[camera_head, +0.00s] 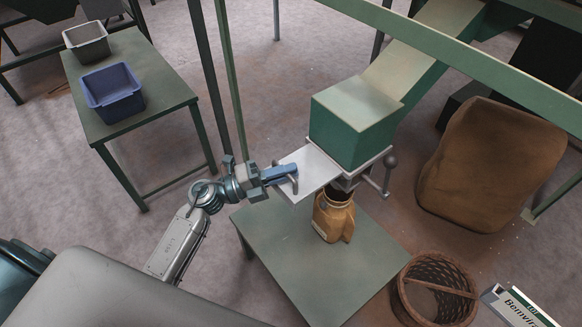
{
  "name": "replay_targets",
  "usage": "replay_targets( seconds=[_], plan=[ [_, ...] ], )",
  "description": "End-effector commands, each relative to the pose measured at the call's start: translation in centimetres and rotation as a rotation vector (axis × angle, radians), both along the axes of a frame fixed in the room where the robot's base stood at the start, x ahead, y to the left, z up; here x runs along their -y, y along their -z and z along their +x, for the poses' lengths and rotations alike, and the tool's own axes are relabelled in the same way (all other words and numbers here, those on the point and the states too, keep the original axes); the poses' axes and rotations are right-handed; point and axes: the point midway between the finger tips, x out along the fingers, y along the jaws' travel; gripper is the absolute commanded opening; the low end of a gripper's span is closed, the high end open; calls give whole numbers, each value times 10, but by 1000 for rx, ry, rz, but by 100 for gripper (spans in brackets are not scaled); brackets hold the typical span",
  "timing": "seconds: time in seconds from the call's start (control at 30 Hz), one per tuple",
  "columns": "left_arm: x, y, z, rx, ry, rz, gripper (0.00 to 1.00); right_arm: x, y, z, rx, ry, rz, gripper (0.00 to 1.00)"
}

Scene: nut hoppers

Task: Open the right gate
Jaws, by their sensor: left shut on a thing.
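A pale flat gate plate (314,168) sticks out to the left from under the green hopper box (350,122). My left gripper (291,174) is shut at the plate's outer left end, on the gate's small grey handle, which is partly hidden by the fingers. An orange-brown jug (334,217) stands upright on the green table (300,262), below the hopper outlet. My right gripper is not in view.
A grey lever with a ball knob (391,161) sits right of the outlet. A wicker basket (436,290) and a brown sack (490,165) stand to the right. A green post (231,80) rises behind my left arm. A side table holds a blue bin (112,92) and a grey bin (87,42).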

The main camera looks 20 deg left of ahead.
Motion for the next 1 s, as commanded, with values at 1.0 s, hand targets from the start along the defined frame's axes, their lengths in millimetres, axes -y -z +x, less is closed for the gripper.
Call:
replay_targets(
  seconds=[1.0],
  plan=[
    [-50, 16, -34, -3, 3, 7, 32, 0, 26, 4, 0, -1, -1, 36]
  ],
)
